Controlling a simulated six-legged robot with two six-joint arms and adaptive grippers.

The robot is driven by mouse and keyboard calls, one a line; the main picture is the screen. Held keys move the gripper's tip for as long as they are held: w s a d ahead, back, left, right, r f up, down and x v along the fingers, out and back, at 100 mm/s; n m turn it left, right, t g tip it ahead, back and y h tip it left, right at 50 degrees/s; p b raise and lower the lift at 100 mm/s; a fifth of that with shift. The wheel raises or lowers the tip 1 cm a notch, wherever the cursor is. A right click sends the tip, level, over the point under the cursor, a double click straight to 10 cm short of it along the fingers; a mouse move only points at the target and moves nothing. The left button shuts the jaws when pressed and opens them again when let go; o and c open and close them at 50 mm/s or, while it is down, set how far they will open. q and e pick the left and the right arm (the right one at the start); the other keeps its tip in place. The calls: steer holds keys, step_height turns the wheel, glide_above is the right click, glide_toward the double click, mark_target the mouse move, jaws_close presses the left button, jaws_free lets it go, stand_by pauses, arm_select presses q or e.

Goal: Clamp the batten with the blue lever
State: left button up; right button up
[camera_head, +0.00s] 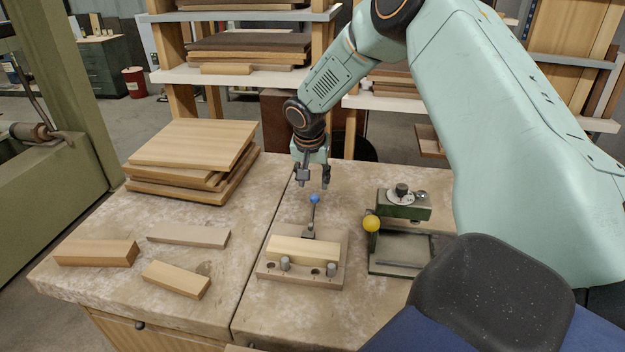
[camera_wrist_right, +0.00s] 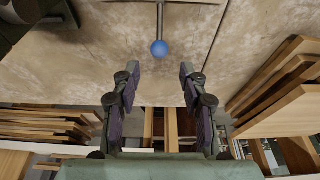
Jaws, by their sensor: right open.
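The blue lever (camera_head: 314,200) stands upright at the back of a small wooden fixture (camera_head: 265,269), its blue ball knob on top. The pale batten (camera_head: 303,247) lies in the fixture, in front of the lever and behind two grey pegs. My right gripper (camera_head: 312,185) is open and empty, just above and behind the knob. In the right wrist view, the knob (camera_wrist_right: 159,48) lies ahead of the gap between the open fingers (camera_wrist_right: 158,72), not between them. My left gripper is not in view.
A green device with a yellow knob (camera_head: 371,223) stands right of the fixture. Loose wood blocks (camera_head: 96,252) and a stack of boards (camera_head: 190,145) lie on the left of the bench (camera_head: 215,290). Shelves of boards stand behind.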

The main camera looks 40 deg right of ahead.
mark_target(314, 195)
steer(key=b+x, duration=0.3)
steer(key=x, duration=0.2)
steer(key=shift+s+f, duration=0.1)
steer(key=shift+d+f+b, duration=0.2)
steer(key=shift+f+b, duration=0.1)
steer(key=shift+f, duration=0.4)
jaws_close()
steer(key=shift+r, duration=0.1)
